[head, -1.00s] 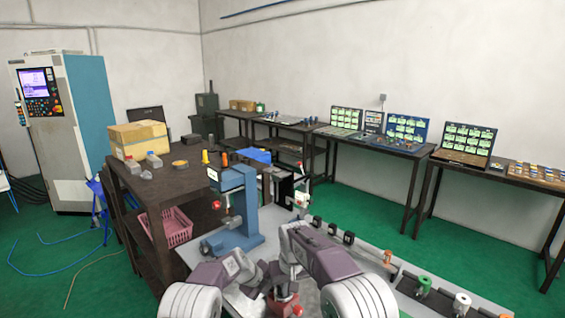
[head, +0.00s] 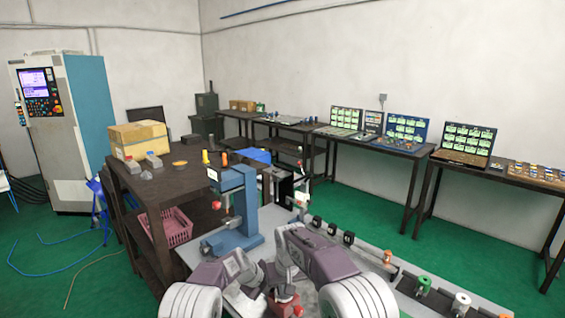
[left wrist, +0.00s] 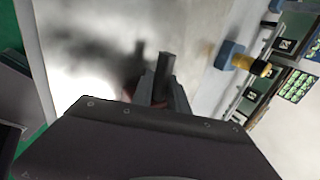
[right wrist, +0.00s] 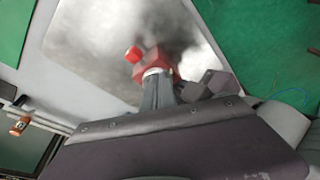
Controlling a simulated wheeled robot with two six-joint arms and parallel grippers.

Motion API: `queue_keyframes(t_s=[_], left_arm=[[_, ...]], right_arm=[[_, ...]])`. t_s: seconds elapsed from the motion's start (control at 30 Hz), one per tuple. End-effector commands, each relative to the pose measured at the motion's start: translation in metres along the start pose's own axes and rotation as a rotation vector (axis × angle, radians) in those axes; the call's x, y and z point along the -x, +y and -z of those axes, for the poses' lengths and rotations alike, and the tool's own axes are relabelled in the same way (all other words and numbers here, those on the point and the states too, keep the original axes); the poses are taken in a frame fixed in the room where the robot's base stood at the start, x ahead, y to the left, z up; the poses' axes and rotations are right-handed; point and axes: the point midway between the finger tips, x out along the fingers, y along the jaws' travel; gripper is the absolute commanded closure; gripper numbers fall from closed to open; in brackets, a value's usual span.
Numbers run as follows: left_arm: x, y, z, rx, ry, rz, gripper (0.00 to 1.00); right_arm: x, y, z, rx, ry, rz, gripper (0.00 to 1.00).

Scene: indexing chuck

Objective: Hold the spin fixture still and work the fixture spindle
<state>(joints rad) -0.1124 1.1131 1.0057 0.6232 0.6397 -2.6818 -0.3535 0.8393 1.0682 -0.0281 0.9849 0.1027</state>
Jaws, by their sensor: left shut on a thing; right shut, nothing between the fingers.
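The spin fixture is a small red block (right wrist: 165,62) with a red knob (right wrist: 133,54) and a pale collar, on a shiny metal plate (right wrist: 85,45). In the head view the fixture (head: 284,305) is low in the middle, between my arms, partly covered. My left gripper (left wrist: 163,85) is shut on part of the fixture; the gripped part is mostly hidden, with a sliver of red beside the fingers. My right gripper (right wrist: 158,88) is shut and empty, its tips close to the pale collar. I cannot tell whether they touch it. The spindle is not clearly distinguishable.
A blue press (head: 238,210) stands behind my left arm on the same bench. A rail with several coloured pieces (head: 424,286) runs along the bench's right side. A brown table (head: 165,182) with boxes and a pink basket (head: 178,228) is at the left.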

Motion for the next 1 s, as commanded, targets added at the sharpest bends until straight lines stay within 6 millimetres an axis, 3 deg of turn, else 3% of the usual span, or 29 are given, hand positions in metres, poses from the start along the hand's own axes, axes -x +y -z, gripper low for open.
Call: queue_keyframes(t_s=[0.43,0.77,1.0], left_arm=[[0.0,0.002,-0.001,0.003,-0.001,-0.002,1.0],[0.0,0.002,-0.002,0.003,-0.003,-0.001,1.0],[0.0,0.001,-0.002,0.003,-0.004,-0.001,1.0]], right_arm=[[0.053,0.001,0.014,-0.001,-0.002,-0.001,1.0],[0.057,0.002,0.014,-0.001,-0.005,-0.002,1.0],[0.066,0.02,0.018,0.0,-0.009,-0.003,1.0]])
